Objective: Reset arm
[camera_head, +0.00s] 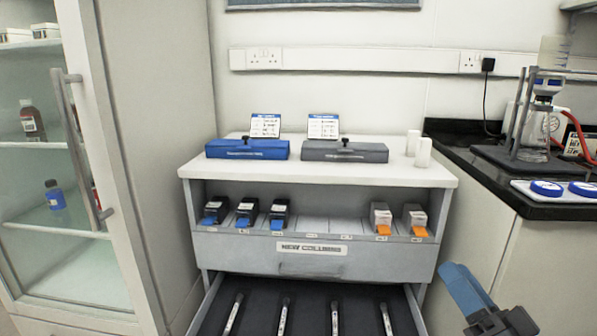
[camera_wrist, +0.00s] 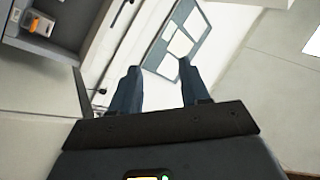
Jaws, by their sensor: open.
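My gripper (camera_head: 466,289) shows at the lower right of the head view, in front of the bench side and right of the open drawer. In the wrist view my gripper (camera_wrist: 156,75) has its two blue fingers apart with nothing between them. The wrist view is tilted and looks toward the wall and a framed board (camera_wrist: 180,40). Nothing touches the fingers in either view.
A white cabinet (camera_head: 430,176) holds a blue case (camera_head: 247,149), a grey case (camera_head: 345,152) and several column boxes. Its open drawer (camera_head: 308,306) holds several thin columns. A black-topped bench (camera_head: 480,180) with glassware stands right; a glass-door cupboard (camera_head: 60,170) stands left.

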